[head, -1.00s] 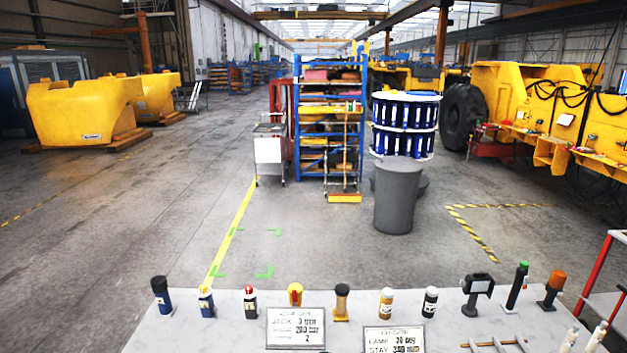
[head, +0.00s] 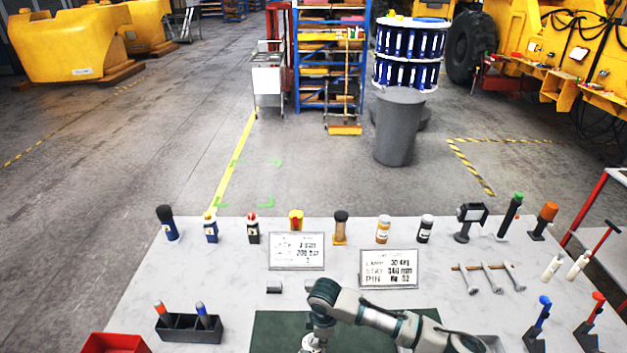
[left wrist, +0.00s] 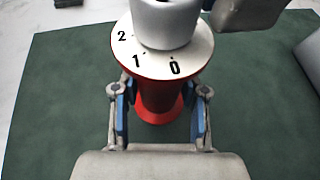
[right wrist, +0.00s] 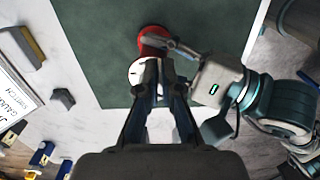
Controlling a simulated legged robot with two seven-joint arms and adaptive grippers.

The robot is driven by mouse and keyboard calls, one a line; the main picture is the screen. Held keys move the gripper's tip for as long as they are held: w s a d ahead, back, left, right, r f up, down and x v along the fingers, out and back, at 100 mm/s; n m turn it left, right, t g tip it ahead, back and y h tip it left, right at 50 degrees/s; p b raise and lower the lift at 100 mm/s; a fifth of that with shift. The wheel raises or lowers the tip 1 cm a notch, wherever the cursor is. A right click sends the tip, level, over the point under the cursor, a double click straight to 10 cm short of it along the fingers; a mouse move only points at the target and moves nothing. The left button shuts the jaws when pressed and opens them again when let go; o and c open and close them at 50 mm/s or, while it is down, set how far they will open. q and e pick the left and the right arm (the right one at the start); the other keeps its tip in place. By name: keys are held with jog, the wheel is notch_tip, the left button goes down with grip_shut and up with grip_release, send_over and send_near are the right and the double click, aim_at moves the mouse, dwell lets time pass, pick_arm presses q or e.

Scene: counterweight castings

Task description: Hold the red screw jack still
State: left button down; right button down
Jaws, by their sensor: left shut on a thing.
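The red screw jack (left wrist: 158,95) stands upright on a green mat (left wrist: 55,90) in the left wrist view. It has a white dial (left wrist: 190,62) marked 0, 1, 2 and a grey round top (left wrist: 162,22). My left gripper (left wrist: 160,105) is shut on its red body, one finger on each side. In the right wrist view the jack's red edge (right wrist: 152,36) and dial (right wrist: 136,72) show past my right gripper (right wrist: 158,68), whose fingertips are over the dial and hide its middle. Whether they grip the top is unclear. In the head view my right gripper (head: 316,332) points down.
Two sign cards (head: 297,251) stand behind the mat, with a row of bottles and lamps (head: 340,228) along the far edge. A dark tray (head: 190,328) with two handled tools and a red bin (head: 115,344) are at left. Metal pins (head: 490,278) lie at right.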

jog(key=shift+s+a, duration=0.1)
jog(key=shift+s, duration=0.1)
dwell(0.3)
notch_tip(320, 180, up, 6)
jog(key=shift+d, duration=0.35)
dwell(0.4)
notch_tip(320, 180, down, 6)
jog(key=w, duration=0.3)
jog(key=shift+a, duration=0.25)
jog(key=shift+s+a, duration=0.1)
jog(key=shift+a, duration=0.05)
dwell(0.8)
jog(key=shift+s, duration=0.4)
